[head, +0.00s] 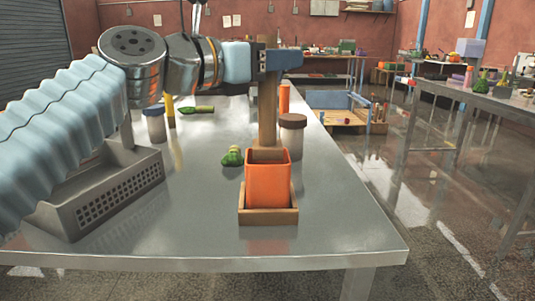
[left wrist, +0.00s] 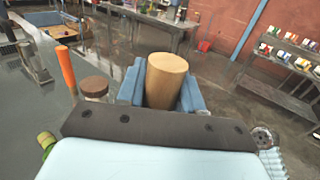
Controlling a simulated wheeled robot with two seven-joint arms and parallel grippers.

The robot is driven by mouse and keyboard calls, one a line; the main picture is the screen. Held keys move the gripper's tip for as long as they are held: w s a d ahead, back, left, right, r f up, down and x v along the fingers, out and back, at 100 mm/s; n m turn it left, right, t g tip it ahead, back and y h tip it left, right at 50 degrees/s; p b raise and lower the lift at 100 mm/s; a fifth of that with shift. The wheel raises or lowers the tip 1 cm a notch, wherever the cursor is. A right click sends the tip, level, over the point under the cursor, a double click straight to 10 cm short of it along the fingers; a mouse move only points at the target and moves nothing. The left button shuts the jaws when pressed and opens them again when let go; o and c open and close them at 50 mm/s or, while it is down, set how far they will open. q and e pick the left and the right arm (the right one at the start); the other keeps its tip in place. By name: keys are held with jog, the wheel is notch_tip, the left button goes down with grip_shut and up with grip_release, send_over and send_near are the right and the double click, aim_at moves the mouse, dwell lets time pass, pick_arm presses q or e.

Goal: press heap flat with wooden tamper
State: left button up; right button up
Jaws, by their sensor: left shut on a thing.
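My left gripper (head: 281,60) is shut on the upright wooden tamper (head: 267,105). In the left wrist view the tamper's round top (left wrist: 167,64) stands between the two blue fingers (left wrist: 165,88). The tamper's lower end goes down behind the front wall of an orange square container (head: 267,183). I cannot tell how deep it reaches. The container stands in a shallow wooden tray (head: 268,216) near the front of the metal table. The heap is hidden from both views. My right gripper is in neither view.
A brown-lidded jar (head: 292,137) stands just behind the container, with an orange cylinder (head: 284,98) farther back. Green broccoli (head: 232,157) lies to the left. A grey perforated crate (head: 115,197) sits at left, near another jar (head: 155,125). The table's front right (head: 345,225) is clear.

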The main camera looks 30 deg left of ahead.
pick_arm(q)
jog(key=shift+r, duration=2.5)
